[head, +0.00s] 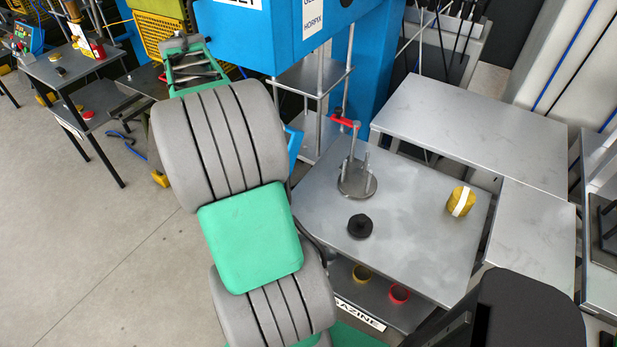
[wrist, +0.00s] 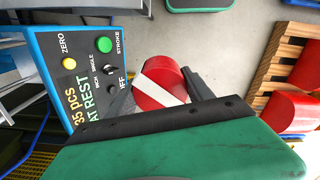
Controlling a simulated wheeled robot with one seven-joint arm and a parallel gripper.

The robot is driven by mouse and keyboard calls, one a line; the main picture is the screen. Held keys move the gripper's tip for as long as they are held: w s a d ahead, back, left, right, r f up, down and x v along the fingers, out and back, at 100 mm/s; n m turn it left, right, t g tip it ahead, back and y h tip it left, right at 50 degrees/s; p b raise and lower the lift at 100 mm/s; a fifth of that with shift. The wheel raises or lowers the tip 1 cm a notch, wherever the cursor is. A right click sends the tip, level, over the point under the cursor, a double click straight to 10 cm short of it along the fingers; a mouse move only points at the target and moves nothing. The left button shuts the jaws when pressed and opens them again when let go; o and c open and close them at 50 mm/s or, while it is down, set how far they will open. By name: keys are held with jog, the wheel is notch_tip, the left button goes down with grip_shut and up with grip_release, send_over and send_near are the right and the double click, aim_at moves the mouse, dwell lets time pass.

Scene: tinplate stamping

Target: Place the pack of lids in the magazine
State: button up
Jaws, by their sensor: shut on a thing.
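A red round pack of lids with a white band (wrist: 152,97) is in my gripper (wrist: 162,95) in the wrist view. One dark finger shows on its right side and part of another on its left. In the head view my gripper and the red pack are hidden behind my arm. A round metal base with upright posts and a red-handled top (head: 357,184) stands on the grey table (head: 415,230); it looks like the magazine. The pack is apart from this stand.
A yellow pack with a white band (head: 460,202) and a black round knob-like piece (head: 360,226) are on the table. Yellow and red rings sit on the shelf below. A blue control box (wrist: 75,75) is close on the left in the wrist view; red packs on a wooden pallet (wrist: 290,45) are right.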

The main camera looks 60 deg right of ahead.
jog(key=s+d+n, duration=0.1)
jog(key=s+d, duration=1.2)
jog(key=d, duration=0.3)
jog(key=s+d+r+n, duration=0.1)
jog(key=s+d, duration=0.4)
jog(key=s, duration=0.3)
jog(key=s+d, duration=0.5)
jog(key=s, duration=0.4)
jog(key=shift+n, duration=0.3)
jog(key=f+p, duration=0.1)
jog(key=f, duration=0.8)
jog(key=f+p, duration=0.2)
jog(key=f, duration=0.7)
jog(key=shift+a, duration=0.2)
jog(key=shift+f+b, duration=0.2)
jog(key=shift+b, duration=0.1)
jog(key=o, duration=1.4)
jog(key=shift+r, duration=0.1)
